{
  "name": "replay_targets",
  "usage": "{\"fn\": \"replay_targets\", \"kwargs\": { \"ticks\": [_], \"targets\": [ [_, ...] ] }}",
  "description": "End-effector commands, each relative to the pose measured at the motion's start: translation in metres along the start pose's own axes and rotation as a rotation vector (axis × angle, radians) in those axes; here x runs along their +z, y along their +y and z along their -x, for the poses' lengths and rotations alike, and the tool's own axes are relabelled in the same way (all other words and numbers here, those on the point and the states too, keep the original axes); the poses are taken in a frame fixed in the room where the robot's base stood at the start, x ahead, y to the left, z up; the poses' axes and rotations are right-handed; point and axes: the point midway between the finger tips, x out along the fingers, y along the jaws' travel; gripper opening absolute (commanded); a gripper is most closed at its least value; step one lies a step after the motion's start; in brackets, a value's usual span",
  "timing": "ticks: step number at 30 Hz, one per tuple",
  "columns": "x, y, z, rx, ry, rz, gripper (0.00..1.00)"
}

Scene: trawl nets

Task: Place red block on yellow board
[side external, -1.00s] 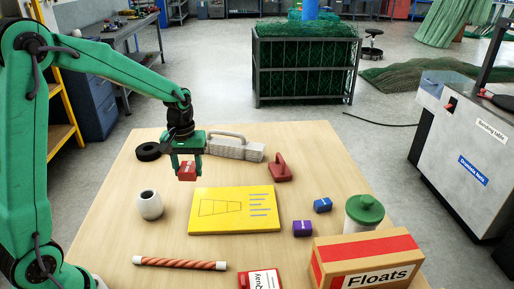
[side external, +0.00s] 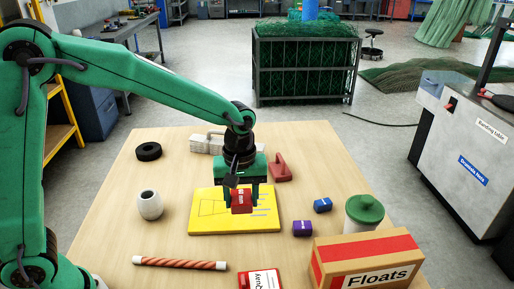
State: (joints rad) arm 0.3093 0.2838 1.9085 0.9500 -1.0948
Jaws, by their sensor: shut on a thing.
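The red block (side external: 241,201) is held between the fingers of my gripper (side external: 241,197), which is shut on it. My gripper points down over the yellow board (side external: 210,226), near the board's middle. The board lies flat on the wooden table and has dark line drawings on it, partly hidden by my gripper and the block. I cannot tell whether the block touches the board or hangs just above it.
A Floats box (side external: 365,262) and green-lidded jar (side external: 364,212) stand front right.

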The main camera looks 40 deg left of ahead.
Motion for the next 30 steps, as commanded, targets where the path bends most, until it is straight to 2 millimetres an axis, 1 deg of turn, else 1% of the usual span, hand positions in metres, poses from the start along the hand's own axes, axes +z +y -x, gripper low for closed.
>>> {"fn": "replay_targets", "kwargs": {
  "ticks": [5, 11, 14, 24, 30],
  "targets": [
    [0.000, 0.001, 0.000, 0.000, 0.000, 0.001, 0.21],
    [-0.013, -0.002, -0.008, 0.000, 0.000, 0.004, 0.21],
    [-0.026, -0.005, -0.016, -0.001, -0.001, 0.005, 0.21],
    [-0.081, -0.015, -0.050, -0.001, -0.001, 0.005, 0.21],
    [-0.106, -0.019, -0.065, 0.000, 0.000, 0.002, 0.21]
  ]
}}
